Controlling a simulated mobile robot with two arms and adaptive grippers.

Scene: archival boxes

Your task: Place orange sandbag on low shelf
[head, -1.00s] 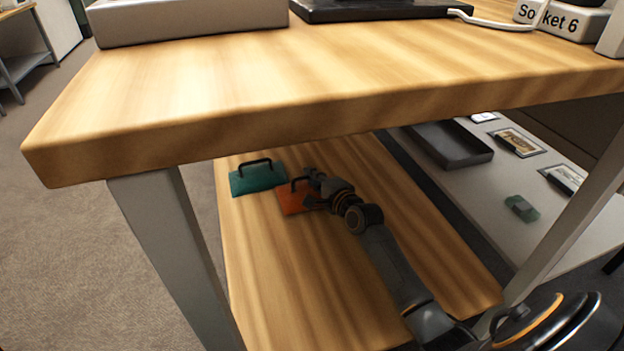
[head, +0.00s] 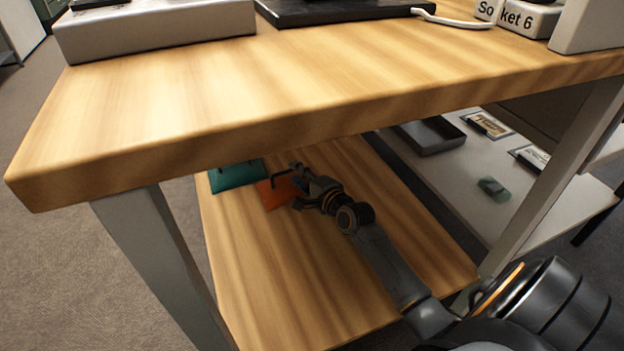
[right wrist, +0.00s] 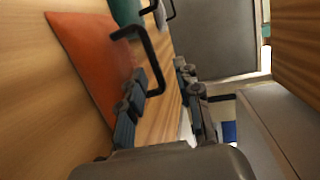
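The orange sandbag (head: 271,195) lies on the wooden low shelf (head: 290,290), right beside a teal sandbag (head: 236,176). Its black handle stands up. In the right wrist view the orange sandbag (right wrist: 88,55) lies flat on the wood, with its handle arching towards my fingers. My right gripper (head: 297,186) is open at the right side of the orange sandbag. In the right wrist view its fingers (right wrist: 163,90) are apart, the left one close to the handle's end; I cannot tell whether they touch. My left gripper is not in view.
The wooden tabletop (head: 300,75) overhangs the low shelf, with a grey leg (head: 155,250) at left and another (head: 550,180) at right. Behind, a pale surface holds a dark tray (head: 430,136) and a small green item (head: 493,188). The low shelf's front is clear.

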